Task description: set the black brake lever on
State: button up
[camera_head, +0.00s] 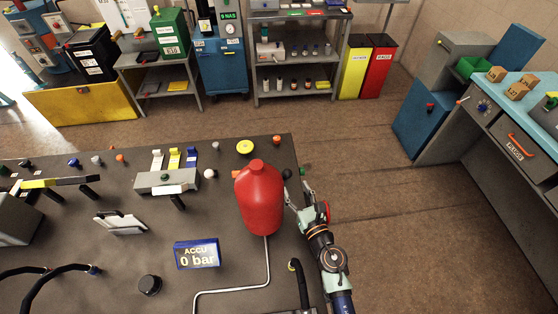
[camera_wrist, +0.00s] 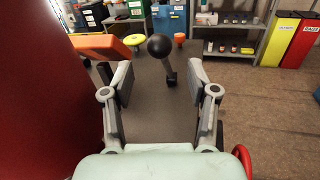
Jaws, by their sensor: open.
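The black brake lever (camera_wrist: 160,47), a ball knob on a short dark stem, stands ahead of my gripper (camera_wrist: 160,76) in the wrist view. Its stem leans, with the knob up and to the left of its base, and shows between my two fingers, beyond their tips. In the head view the black knob (camera_head: 287,173) peeks out just right of the red canister, its stem hidden. My gripper (camera_head: 298,192) is open and empty there, close to the right of the canister. No contact with the lever is visible.
The large red canister (camera_head: 260,205) stands close on my gripper's left and fills the left of the wrist view (camera_wrist: 35,100). An orange part (camera_wrist: 103,46) sits left of the knob. A blue gauge reads 0 bar (camera_head: 197,254). Open floor lies beyond the bench's right edge.

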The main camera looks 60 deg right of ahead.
aim_at(287, 174)
jog(key=b+x, duration=0.1)
jog(key=x, duration=0.6)
jog(key=shift+c, duration=0.2)
grip_shut()
